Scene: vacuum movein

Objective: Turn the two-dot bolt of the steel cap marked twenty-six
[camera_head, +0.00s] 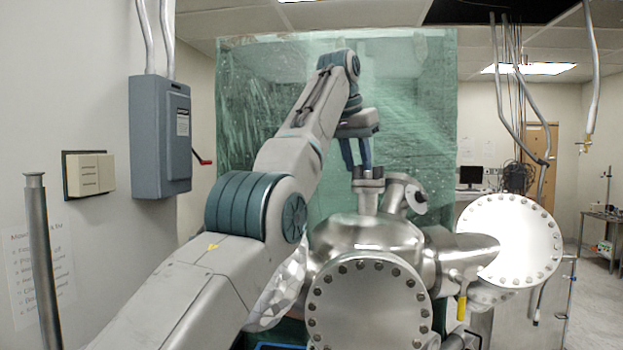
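My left gripper (358,166) hangs with its two blue fingers pointing down. The fingers are apart with nothing visible between them. Their tips are at or just above the small dark-rimmed flange (368,187) on top of a steel vacuum chamber (365,232); I cannot tell whether they touch it. A large round steel cap (368,312) ringed with bolts faces me at the bottom. Another bolted cap (515,240) is on the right arm of the chamber. A small capped port (416,197) angles up to the right. No number or dot marks are readable on any cap. My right gripper is not in view.
A green translucent panel (420,110) stands behind the chamber. A grey switch box (160,137) is on the left wall, with a metal post (42,270) in front. Conduits and cables (515,100) hang at the right. A yellow-handled part (461,308) hangs below the chamber's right arm.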

